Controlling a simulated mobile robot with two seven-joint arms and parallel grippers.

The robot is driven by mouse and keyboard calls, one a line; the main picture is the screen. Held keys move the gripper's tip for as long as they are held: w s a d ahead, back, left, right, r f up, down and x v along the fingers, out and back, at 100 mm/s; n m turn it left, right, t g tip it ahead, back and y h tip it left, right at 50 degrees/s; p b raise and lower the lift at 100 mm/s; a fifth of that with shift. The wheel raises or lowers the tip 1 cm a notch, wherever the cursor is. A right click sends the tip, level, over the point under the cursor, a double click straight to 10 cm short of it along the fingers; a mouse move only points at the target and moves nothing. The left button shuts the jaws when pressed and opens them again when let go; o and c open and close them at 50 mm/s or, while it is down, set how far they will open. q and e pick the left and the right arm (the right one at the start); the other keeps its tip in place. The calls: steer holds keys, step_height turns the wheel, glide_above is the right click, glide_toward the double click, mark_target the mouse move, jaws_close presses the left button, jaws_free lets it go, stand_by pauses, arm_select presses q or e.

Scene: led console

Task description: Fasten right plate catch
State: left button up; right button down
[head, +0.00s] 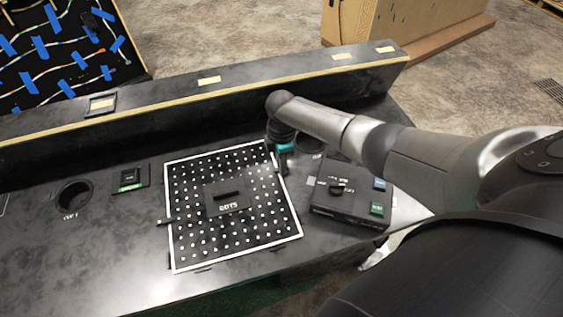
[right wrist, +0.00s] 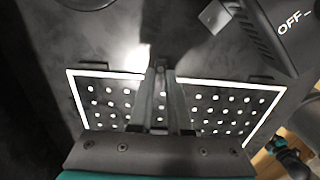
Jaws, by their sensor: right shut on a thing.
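The square dotted plate (head: 250,222) with a white border lies flat on the dark console, with a small handle block (head: 228,197) at its middle. A small left catch (head: 165,221) shows at its left edge. My right gripper (head: 284,167) reaches down at the plate's right edge. In the right wrist view its two fingers (right wrist: 160,75) close together at the white border of the plate (right wrist: 105,101). The right catch is between the fingertips and almost wholly hidden by them. My left gripper is out of view.
A dark switch box (head: 345,203) with a knob and coloured buttons stands just right of the plate. A round hole (head: 73,195) and a small green-labelled panel (head: 130,178) are on the left. A raised ledge (head: 210,88) runs along the back.

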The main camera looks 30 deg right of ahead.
steer(key=shift+a, duration=0.1)
stand_by(0.4)
steer(key=c, duration=0.9)
jaws_free()
steer(key=shift+o, duration=0.2)
steer(key=shift+r, duration=0.1)
step_height(320, 180, up, 15)
steer(key=p, duration=0.4)
